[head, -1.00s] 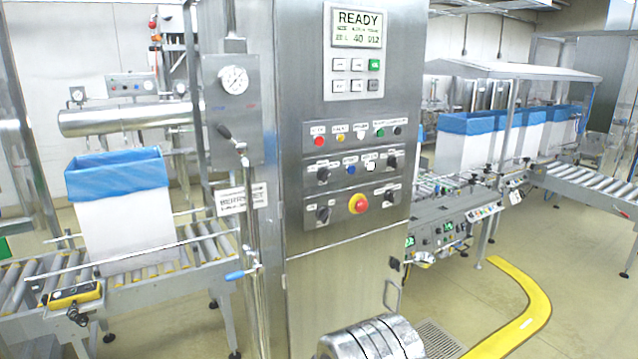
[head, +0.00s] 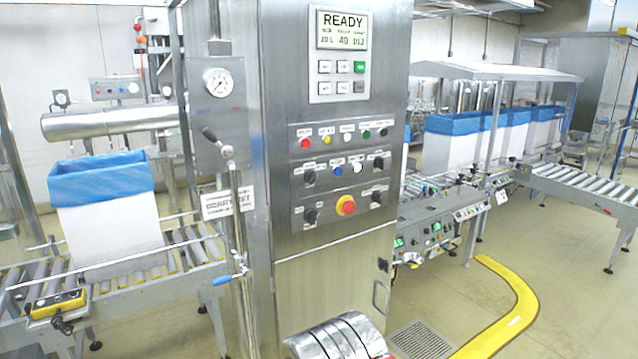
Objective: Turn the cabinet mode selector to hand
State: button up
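The steel control cabinet (head: 335,258) stands in the middle of the head view. Its front carries several black rotary selectors: upper left (head: 309,176), upper right (head: 378,163), lower left (head: 310,216) and lower right (head: 377,198). Their small labels are too blurred to read, so I cannot tell which is the mode selector or its exact setting. A red emergency stop knob on a yellow ring (head: 345,205) sits between the lower selectors. The display (head: 342,30) reads READY. My gripper is not in view, and nothing touches the panel.
A gauge panel with a lever (head: 218,110) and upright pipes stand left of the cabinet. A roller conveyor with a blue-lined box (head: 105,215) is at left. More conveyors (head: 575,185) and lined boxes are at right. A yellow floor line (head: 515,300) curves at lower right.

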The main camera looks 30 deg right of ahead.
aim_at(310, 177)
jog(key=z, duration=0.05)
jog(key=i, duration=0.95)
jog(key=u, duration=0.1)
